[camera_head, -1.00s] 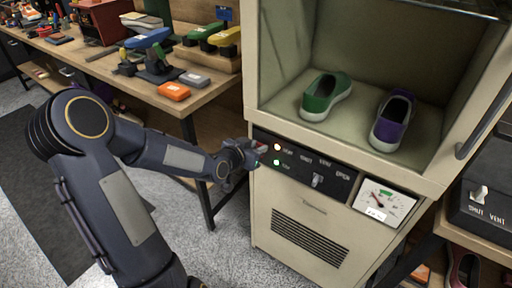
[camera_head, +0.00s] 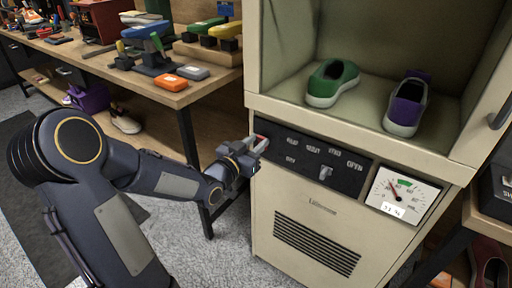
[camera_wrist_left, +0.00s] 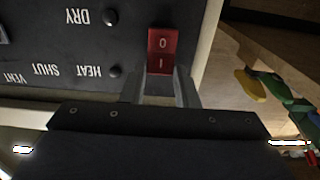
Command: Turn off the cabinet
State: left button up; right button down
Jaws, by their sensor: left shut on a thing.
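The cream cabinet (camera_head: 315,210) has a black control panel (camera_head: 305,158) across its front. A red rocker switch (camera_wrist_left: 163,50), marked 0 and I, sits at the panel's end in the left wrist view. My left gripper (camera_head: 258,145) is at the panel's left end, its fingers shut on the red switch; the wrist view shows the fingertips (camera_wrist_left: 160,88) at its edge. The panel's two round lamps, by HEAT (camera_wrist_left: 114,72) and DRY (camera_wrist_left: 110,17), look dark. A green shoe (camera_head: 333,82) and a purple shoe (camera_head: 406,104) stand inside the open chamber.
A dial gauge (camera_head: 402,194) and a toggle (camera_head: 325,173) are on the cabinet front. Grey floor lies between the bench and cabinet.

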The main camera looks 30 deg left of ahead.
pick_arm(q)
jog(key=shift+c, duration=0.2)
jog(key=o, duration=1)
jog(key=s+p, duration=0.1)
jog(key=s, duration=0.6)
jog(key=shift+s+a, duration=0.35)
jog(key=shift+s, duration=0.05)
